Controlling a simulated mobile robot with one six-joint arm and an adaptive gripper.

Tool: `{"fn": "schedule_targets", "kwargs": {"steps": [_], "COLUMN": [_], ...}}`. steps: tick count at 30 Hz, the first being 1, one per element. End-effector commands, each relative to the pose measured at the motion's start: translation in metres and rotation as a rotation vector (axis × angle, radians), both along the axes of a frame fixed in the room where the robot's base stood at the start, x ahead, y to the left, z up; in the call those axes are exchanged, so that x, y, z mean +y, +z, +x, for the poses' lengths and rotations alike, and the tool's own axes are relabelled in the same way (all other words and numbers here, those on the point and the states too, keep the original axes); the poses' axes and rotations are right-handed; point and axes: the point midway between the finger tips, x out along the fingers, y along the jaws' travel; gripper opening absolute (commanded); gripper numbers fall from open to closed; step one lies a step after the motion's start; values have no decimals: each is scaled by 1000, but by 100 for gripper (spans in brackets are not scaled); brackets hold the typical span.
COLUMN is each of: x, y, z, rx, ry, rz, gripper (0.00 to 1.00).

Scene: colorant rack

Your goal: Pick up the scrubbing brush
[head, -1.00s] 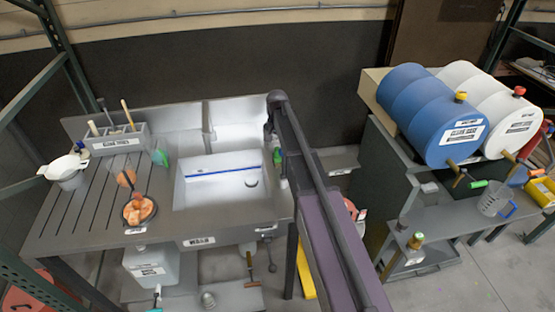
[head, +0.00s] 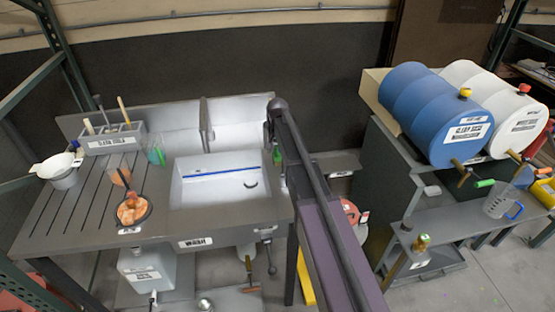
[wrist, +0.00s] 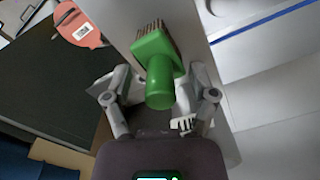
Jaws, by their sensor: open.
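The scrubbing brush (wrist: 158,68) has a green block, a thick round green handle and brown bristles. In the wrist view it stands between the fingers of my gripper (wrist: 160,98), which is open, with a finger on each side. The handle points toward the wrist camera. I cannot tell whether either finger touches it. In the head view a small green patch, likely the brush (head: 277,155), shows at the right rim of the sink, partly hidden by my arm. My gripper's fingers cannot be made out in the head view.
The sink (head: 225,205) lies left of my arm. A tool holder (head: 115,140), an orange-filled dish (head: 133,210) and a white-topped container (head: 62,172) stand on the drainboard. Blue (head: 435,110) and white (head: 500,100) drums lie at right. An orange, labelled object (wrist: 82,25) is near the brush.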

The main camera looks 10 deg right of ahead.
Motion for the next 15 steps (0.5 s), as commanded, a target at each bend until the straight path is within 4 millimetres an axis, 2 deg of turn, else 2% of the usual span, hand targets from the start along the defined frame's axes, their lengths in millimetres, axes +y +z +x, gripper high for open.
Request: {"fn": "schedule_targets", "kwargs": {"steps": [13,15], "x": [0,0], "y": [0,0], "z": [0,0], "rx": [0,0], "ry": [0,0], "rz": [0,0], "gripper": [74,53]}}
